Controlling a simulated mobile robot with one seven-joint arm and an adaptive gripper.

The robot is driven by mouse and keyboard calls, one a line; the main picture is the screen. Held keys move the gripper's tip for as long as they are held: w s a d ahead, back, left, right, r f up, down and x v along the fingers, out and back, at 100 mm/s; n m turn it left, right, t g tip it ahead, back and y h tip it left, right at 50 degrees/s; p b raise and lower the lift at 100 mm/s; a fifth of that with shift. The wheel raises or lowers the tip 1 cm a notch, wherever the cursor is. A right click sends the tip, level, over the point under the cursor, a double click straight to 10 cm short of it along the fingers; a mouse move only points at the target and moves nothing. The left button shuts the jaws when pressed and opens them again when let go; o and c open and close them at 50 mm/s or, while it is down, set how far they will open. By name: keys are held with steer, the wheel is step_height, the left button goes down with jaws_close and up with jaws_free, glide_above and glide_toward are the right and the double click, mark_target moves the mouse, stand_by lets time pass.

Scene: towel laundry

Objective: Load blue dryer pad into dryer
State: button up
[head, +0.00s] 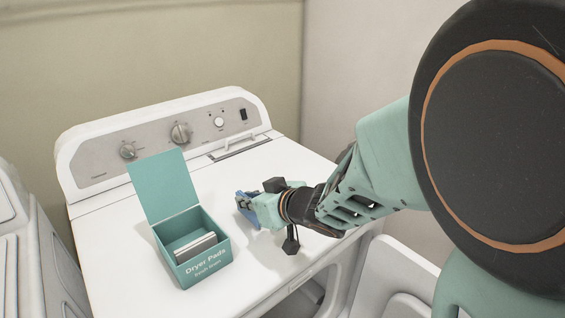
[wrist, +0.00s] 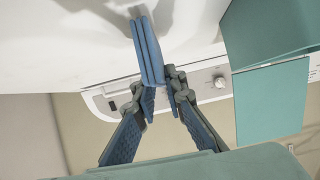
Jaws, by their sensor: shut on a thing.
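The blue dryer pad (wrist: 148,48) is between the two fingers of my gripper (wrist: 157,82) in the wrist view, and it sticks out past their tips. In the head view my gripper (head: 250,208) is shut on it above the dryer's white top, and only a small blue part shows. The dryer (head: 120,262) has a control panel at the back. Its front door (head: 405,268) stands open at the lower right. The dryer's opening (head: 300,302) shows only partly at the bottom edge, and its inside is mostly hidden.
An open teal box (head: 205,268) labelled "Dryer Pads" stands on the dryer top, left of my gripper, with whitish pads (head: 195,246) inside and its lid up. Another white machine (head: 28,245) stands at the left. Walls close off the back and right.

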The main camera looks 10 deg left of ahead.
steer(key=shift+s+a+f, duration=0.1)
steer(key=shift+f, duration=0.5)
steer(key=shift+r, duration=0.1)
steer(key=o, duration=0.7)
